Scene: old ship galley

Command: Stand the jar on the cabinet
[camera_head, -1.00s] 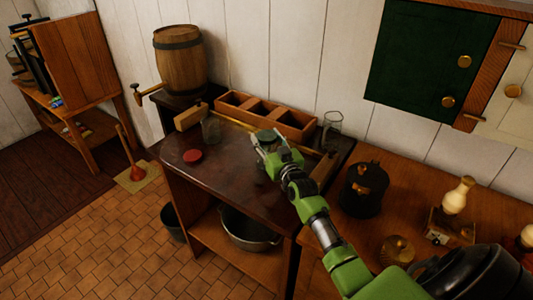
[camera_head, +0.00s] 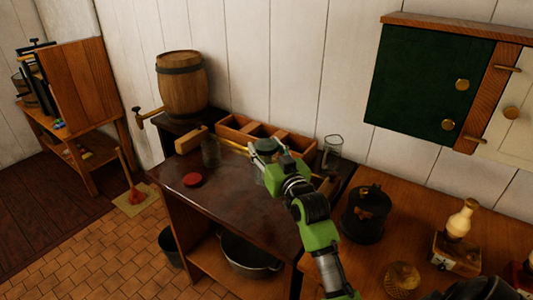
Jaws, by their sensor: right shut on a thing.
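My right gripper (camera_head: 270,168) reaches in from the lower right and is shut on a jar with a dark green lid (camera_head: 266,145). The jar is over the back part of the dark tabletop, in front of the wooden compartment box. The gripper partly hides its glass body, and I cannot tell whether its base is clear of the surface. A wall cabinet (camera_head: 425,85) with a green door and a cream door hangs at the upper right. Its narrow wooden top edge shows, and no object is visible on it. My left gripper is not in view.
A barrel (camera_head: 182,85) stands behind. A dark pot (camera_head: 365,213) and a lamp (camera_head: 458,225) occupy the right counter.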

